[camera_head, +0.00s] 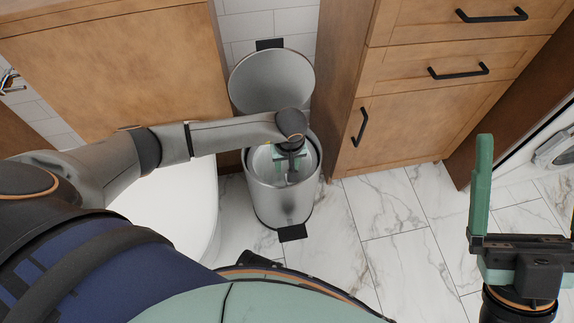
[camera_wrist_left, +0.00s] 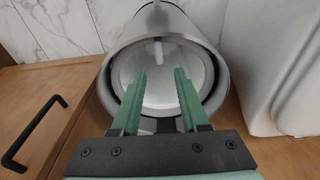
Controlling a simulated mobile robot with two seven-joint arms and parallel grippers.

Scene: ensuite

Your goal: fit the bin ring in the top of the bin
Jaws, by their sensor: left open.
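The bin (camera_head: 283,208) is a brushed-metal pedal bin standing on the floor, its round lid (camera_head: 270,80) swung up and back. My left gripper (camera_head: 291,170) points down over the bin's mouth. In the left wrist view its green fingers (camera_wrist_left: 160,76) are apart with nothing between them. In that view a grey ring-like band (camera_wrist_left: 203,50) runs round the bin's mouth (camera_wrist_left: 222,65). It looks seated level there, but I cannot tell it surely from the bin's own rim. My fingers hide its near side. My right gripper (camera_head: 527,215) is open and empty at the right edge.
A white toilet (camera_head: 175,205) stands close left of the bin. A wooden cabinet (camera_head: 425,120) with black handles stands close right. A wooden panel (camera_head: 120,70) is behind the toilet. Marble floor (camera_head: 400,260) is clear in front and to the right.

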